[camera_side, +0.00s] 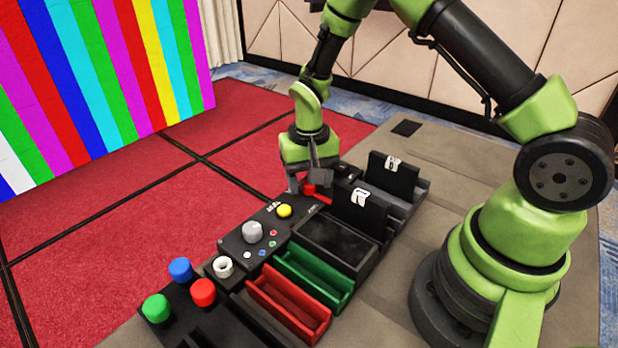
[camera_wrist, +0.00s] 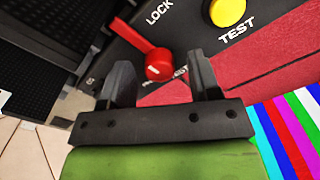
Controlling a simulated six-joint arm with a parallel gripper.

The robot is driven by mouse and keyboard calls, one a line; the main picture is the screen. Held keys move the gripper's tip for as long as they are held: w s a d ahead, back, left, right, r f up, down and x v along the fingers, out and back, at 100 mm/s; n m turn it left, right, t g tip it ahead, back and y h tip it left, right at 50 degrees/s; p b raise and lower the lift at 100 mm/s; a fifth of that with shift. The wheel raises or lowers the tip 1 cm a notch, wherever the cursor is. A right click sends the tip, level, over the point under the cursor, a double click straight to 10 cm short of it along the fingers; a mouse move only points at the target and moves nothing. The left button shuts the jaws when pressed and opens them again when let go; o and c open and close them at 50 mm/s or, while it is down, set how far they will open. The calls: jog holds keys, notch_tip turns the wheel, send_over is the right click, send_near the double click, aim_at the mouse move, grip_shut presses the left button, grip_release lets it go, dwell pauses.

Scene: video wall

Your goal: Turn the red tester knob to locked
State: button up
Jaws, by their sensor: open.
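The red tester knob (camera_wrist: 158,64) has a round end with a white mark and a bar pointing to the upper left in the wrist view. LOCK is printed above it, and a partly hidden label is beside its round end. The red knob also shows in the side view (camera_side: 318,193), partly hidden by my gripper. My gripper (camera_wrist: 160,66) is open and empty, its two fingers on either side of the round end in the picture. I cannot tell whether they touch it. In the side view my gripper (camera_side: 312,184) is low over the panel.
A yellow button (camera_wrist: 228,11) marked TEST is right of the knob. Numbered black blocks (camera_side: 361,207) stand close behind it. The side view also shows a grey dial (camera_side: 252,232), a green bin (camera_side: 314,281), a red bin (camera_side: 288,304) and several coloured caps along the row.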

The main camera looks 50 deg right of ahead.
notch_tip(320, 180, up, 10)
dwell(0.5)
jog(key=s+a+r+n+t, duration=0.1)
jog(key=s+r+t, duration=0.1)
jog(key=s+r, duration=0.3)
jog(key=s+a+r+t, duration=0.2)
jog(key=r, duration=0.5)
jog(key=s+a+r+n+t+y, duration=0.1)
jog(key=s+r+t+y, duration=0.1)
jog(key=s, duration=0.9)
jog(key=shift+a+r+n+t, duration=0.4)
jog(key=shift+r+t, duration=0.2)
jog(key=shift+r, duration=0.25)
